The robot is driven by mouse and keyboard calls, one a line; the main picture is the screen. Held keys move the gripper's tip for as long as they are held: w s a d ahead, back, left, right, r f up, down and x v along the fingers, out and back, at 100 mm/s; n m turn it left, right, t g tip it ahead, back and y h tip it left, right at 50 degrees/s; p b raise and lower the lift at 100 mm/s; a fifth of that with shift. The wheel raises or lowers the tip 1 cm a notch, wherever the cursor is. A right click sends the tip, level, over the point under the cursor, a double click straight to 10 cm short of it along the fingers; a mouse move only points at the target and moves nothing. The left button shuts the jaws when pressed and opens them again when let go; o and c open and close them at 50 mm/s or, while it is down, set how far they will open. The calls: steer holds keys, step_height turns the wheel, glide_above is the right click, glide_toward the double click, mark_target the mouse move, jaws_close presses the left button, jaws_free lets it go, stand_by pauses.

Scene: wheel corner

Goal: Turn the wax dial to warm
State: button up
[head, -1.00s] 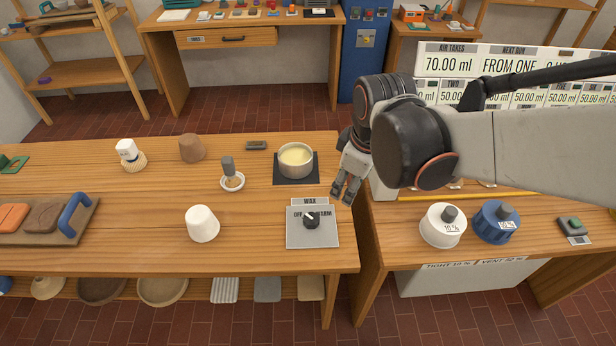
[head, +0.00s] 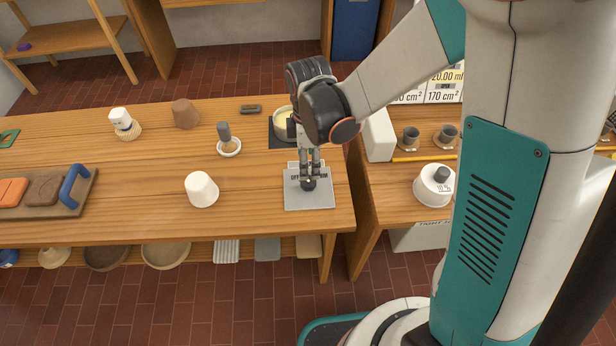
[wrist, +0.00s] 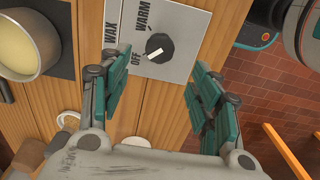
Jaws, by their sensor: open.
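The wax dial (wrist: 159,47) is a black round knob with a white pointer bar on a grey panel (wrist: 184,20). In the wrist view the panel reads WAX, OFF and WARM, and the pointer lies toward the OFF mark. My gripper (wrist: 160,98) is open, its teal-padded fingers on either side of the view, with the dial beyond and between them. In the head view my gripper (head: 309,178) points down over the panel (head: 310,200) and partly hides the dial (head: 308,185). I cannot tell whether a finger touches the knob.
A pot of pale wax (wrist: 28,38) stands on a dark plate just behind the panel. A white cup (head: 201,190) stands left of it. The bench top between them is clear. A white jar (head: 434,185) stands on the right bench.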

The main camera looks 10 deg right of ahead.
mark_target(308, 181)
step_height(308, 181, down, 9)
steer(key=shift+r+b, duration=0.15)
steer(key=shift+b, duration=1.1)
steer(key=shift+c, duration=0.4)
steer(key=c, duration=1)
